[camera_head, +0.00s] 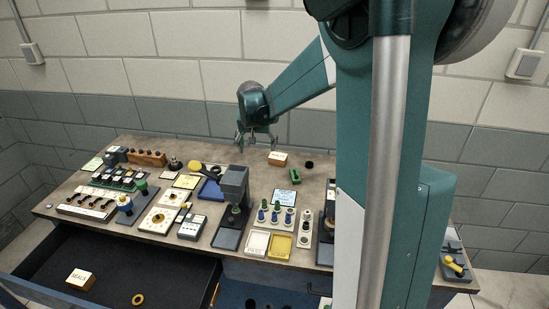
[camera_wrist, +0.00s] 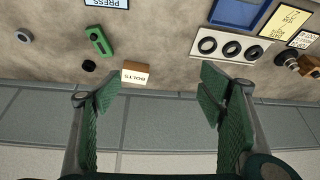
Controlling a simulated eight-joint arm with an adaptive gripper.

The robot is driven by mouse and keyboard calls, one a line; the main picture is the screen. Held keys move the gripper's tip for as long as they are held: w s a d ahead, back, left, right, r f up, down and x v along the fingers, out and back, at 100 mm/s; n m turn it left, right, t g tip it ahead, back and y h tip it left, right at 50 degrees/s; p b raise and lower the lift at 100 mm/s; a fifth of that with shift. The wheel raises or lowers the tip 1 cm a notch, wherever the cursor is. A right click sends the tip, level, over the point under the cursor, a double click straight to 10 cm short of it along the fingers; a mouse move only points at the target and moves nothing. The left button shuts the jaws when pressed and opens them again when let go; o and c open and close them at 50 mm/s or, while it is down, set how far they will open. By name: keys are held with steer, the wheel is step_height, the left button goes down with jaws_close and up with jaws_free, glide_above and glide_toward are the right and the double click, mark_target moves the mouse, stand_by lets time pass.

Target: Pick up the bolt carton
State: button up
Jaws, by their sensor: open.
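The bolt carton (camera_head: 278,161) is a small box with a pale top and an orange-brown side, near the back edge of the table. In the wrist view the carton (camera_wrist: 134,79) shows a white face reading BOLTS, just beside the left finger in the picture. My gripper (camera_head: 257,140) is above the back of the table, up and left of the carton in the head view. In the wrist view my gripper (camera_wrist: 160,88) has its green fingers wide apart with nothing held between them. The carton is off-centre, toward the left finger.
A green block (camera_head: 295,176) and a black round piece (camera_head: 309,165) lie near the carton. A dark press-like device (camera_head: 234,187) stands to the front left. The wall (camera_head: 180,120) is close behind the table. An open drawer (camera_head: 130,270) holds a SEALS box (camera_head: 80,279).

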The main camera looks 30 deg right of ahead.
steer(key=w+d+f+m+p, duration=0.2)
steer(key=w+d+f, duration=0.4)
steer(key=d, duration=0.2)
steer(key=m+g+p, duration=0.1)
glide_toward(278, 156)
step_height(278, 156, down, 2)
steer(key=shift+w+f+h, duration=0.3)
steer(key=shift+w+h, duration=0.1)
steer(key=shift+w, duration=0.2)
steer(key=shift+f, duration=0.1)
steer(key=shift+x, duration=1.2)
steer(key=shift+d+f, duration=0.1)
steer(key=shift+x, duration=2.45)
steer(key=shift+s+d, duration=0.1)
steer(key=shift+d, duration=0.05)
steer(key=shift+c, duration=0.5)
steer(key=c, duration=1)
